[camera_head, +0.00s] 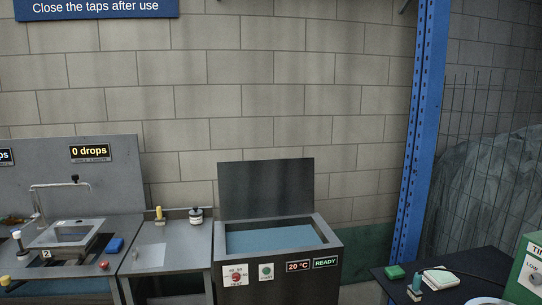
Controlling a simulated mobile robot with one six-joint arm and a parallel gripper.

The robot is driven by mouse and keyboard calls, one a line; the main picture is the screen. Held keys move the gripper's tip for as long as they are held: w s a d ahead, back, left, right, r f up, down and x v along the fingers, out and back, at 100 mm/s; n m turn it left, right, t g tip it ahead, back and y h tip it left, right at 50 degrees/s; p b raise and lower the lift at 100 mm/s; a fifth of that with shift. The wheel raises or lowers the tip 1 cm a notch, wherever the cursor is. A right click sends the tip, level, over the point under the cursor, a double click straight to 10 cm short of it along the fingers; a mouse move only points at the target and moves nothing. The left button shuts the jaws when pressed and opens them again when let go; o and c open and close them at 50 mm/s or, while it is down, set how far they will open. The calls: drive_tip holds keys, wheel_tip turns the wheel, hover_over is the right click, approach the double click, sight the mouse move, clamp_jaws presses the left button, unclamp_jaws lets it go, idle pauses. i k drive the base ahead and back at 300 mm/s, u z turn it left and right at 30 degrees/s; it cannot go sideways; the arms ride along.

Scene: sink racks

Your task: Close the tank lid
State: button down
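The tank (327,255) is a dark grey box standing on the floor near the middle of the head view. Its lid (266,189) is a dark flat panel standing upright along the tank's back edge, so the tank is open. Blue-grey liquid or lining (275,239) shows inside. The front panel carries a red dial (236,277), a green button (266,271), a "20 °C" display (298,266) and a green "READY" display (326,262). My gripper is not in view.
Left of the tank is a grey side table (178,258) with a yellow-topped bottle and a dark jar. Further left is a sink (72,235) with a tap. A blue post (416,150) and dark table (447,293) stand right. The wall behind is block.

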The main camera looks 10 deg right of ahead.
sight(252, 189)
drive_tip(key=u, duration=0.05)
drive_tip(key=i, duration=0.9)
drive_tip(key=z, duration=0.05)
